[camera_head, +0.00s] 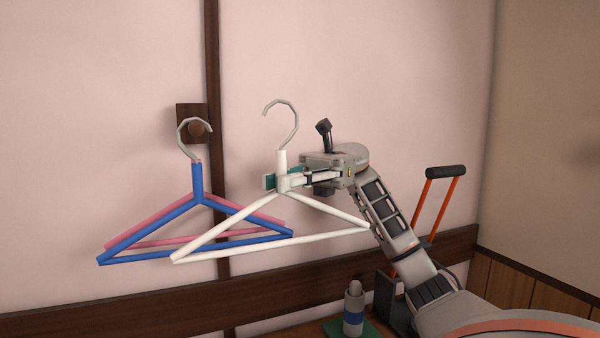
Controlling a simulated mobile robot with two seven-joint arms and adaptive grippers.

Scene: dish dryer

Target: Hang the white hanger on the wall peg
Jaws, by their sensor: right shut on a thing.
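The white hanger (226,217) is upright in front of the wall, with its grey metal hook (296,118) at the top. My right gripper (284,182) comes from the right and is shut on the white hanger at its neck, just below the hook. The wooden wall peg (198,129) sits on a dark square plate to the left of the white hanger's hook. A blue hanger (197,184) and a pink hanger (140,232) hang at the peg, the blue one in front. The white hanger's left part overlaps them in the view. My left gripper is not in view.
A dark vertical wall post (214,60) runs beside the peg. A dark horizontal rail (120,297) crosses the wall low down. A grey bottle with a blue band (354,308) stands at the bottom. An orange-sided frame with a black handle (446,172) stands at the right, behind my arm.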

